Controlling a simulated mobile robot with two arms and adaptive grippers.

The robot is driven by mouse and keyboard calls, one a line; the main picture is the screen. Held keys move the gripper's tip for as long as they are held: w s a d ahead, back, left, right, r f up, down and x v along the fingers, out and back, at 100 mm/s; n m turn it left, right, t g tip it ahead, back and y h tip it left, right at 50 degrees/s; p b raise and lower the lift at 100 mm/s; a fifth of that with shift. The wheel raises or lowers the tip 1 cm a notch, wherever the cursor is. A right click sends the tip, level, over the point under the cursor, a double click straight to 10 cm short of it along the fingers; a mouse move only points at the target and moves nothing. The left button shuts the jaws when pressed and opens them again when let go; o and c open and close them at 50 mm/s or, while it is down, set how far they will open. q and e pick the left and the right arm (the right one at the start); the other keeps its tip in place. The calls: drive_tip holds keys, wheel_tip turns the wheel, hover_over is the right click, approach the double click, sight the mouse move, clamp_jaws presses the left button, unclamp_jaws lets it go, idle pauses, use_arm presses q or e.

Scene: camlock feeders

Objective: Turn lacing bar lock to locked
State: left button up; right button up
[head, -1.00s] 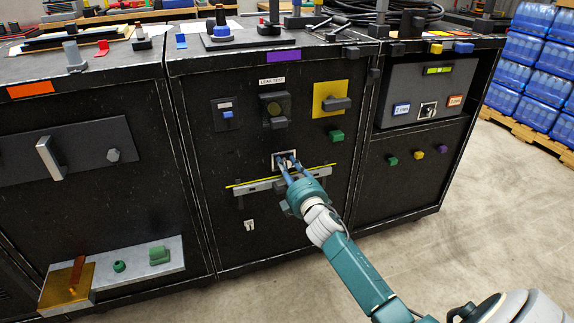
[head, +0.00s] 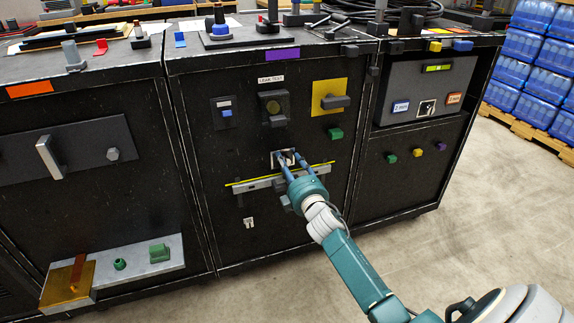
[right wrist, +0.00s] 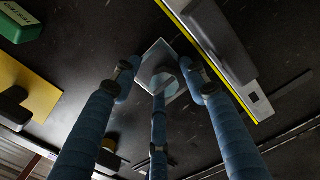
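A small light square plate (head: 291,152), which I take to be the lacing bar lock, sits on the front of the middle black cabinet, just above a grey bar (head: 262,184) with a yellow edge. My right gripper (head: 288,159) is at this plate, its blue fingers spread apart. In the right wrist view the fingers (right wrist: 162,76) stand around the plate (right wrist: 150,53), with a pale round part (right wrist: 168,82) partly hidden behind the middle finger. I cannot tell whether any finger touches it, nor how the lock is turned. My left gripper is not in view.
Open floor (head: 480,240) lies to the right.

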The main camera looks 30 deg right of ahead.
drive_tip(key=shift+a, duration=0.2)
drive_tip(key=shift+s+f, duration=0.1)
drive_tip(key=shift+s, duration=0.1)
drive_tip(key=v, duration=1.1)
drive_tip(key=shift+s, duration=0.25)
